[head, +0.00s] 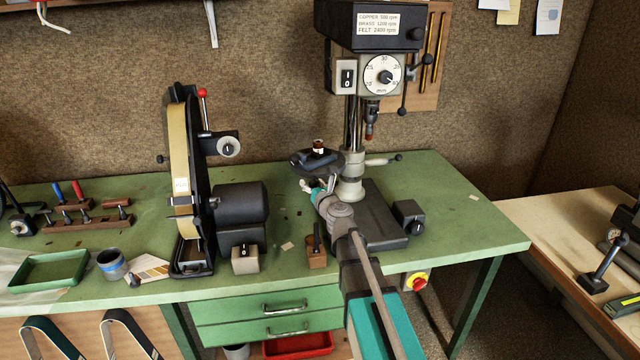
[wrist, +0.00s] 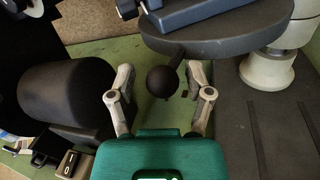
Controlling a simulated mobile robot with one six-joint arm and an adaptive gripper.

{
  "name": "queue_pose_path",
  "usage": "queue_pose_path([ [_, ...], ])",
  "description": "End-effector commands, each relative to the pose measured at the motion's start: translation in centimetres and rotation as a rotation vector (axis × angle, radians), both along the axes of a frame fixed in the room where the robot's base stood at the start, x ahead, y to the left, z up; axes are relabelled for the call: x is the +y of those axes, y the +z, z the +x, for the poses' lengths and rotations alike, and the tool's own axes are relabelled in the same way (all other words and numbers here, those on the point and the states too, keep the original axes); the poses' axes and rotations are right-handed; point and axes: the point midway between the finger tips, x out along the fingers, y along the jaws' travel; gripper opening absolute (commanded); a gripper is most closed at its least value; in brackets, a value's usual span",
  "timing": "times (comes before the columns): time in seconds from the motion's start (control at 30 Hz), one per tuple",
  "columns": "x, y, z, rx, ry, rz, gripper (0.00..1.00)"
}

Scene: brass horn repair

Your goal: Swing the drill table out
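The drill press stands at the back of the green bench, with its round dark drill table (head: 312,164) at the left of the column (head: 353,125). In the wrist view the table (wrist: 225,40) fills the upper right. A black ball knob (wrist: 162,82) on a short dark stem sticks out from below the table's edge. My gripper (wrist: 158,70) is open, one finger on each side of the knob, with gaps showing on both sides. In the head view my gripper (head: 317,186) is just below the table's front, and the knob cannot be made out.
A belt grinder (head: 182,150) with a black motor (head: 241,208) stands left of my gripper. A small wooden block (head: 316,258) with a dark tool stands near the front edge. A dark object and small brown-topped piece (head: 319,147) sit on the drill table. Bench right of the press is mostly clear.

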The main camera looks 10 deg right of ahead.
Motion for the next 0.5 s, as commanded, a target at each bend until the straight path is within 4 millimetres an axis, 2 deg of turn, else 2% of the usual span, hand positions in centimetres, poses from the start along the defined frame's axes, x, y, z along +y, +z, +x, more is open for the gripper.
queue_pose_path([
  [0.5, -0.36, 0.04, -0.59, 0.000, -0.005, 0.000, 0.73],
])
